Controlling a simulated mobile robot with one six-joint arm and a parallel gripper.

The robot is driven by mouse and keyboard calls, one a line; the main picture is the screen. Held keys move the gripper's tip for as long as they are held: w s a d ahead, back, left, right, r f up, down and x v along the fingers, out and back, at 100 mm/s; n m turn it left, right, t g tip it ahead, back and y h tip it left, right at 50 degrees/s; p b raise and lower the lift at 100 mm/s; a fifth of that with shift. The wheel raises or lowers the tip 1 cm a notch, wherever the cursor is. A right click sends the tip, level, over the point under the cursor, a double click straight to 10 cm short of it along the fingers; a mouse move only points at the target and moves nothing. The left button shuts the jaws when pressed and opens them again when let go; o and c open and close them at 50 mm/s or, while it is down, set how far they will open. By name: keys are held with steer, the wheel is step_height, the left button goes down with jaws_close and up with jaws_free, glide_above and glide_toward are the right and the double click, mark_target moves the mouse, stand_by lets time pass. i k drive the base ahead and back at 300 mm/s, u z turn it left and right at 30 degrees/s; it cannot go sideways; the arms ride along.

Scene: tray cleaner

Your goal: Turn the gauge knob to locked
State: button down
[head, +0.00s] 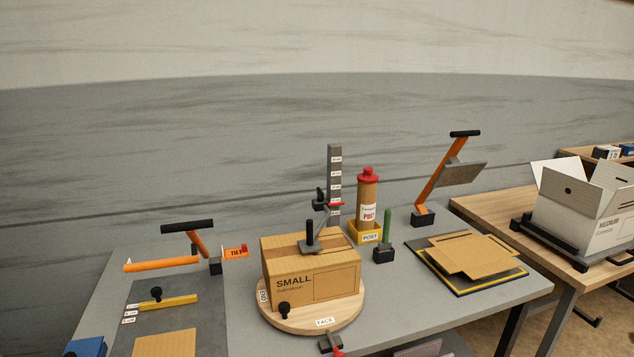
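A grey upright gauge post (335,165) with several small white labels stands behind the cardboard box. A black slider with a dark knob (320,195) sits on its left side, and a red pointer (334,205) crosses the post at that height. The knob is small here, and I cannot tell whether it is locked. My gripper is not in view.
The box marked SMALL (340,283) sits on a round wooden turntable (352,314), with a black-handled block (310,241) on top. A red-capped tube (367,192), a green-handled tool (386,228) and an orange lever (436,184) stand to the right of the post.

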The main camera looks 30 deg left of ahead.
mark_target(320, 197)
steer(key=i, duration=0.55)
steer(key=z, duration=0.85)
steer(key=k, duration=0.15)
steer(key=u, duration=3.9)
steer(key=i, duration=0.95)
steer(key=u, duration=0.05)
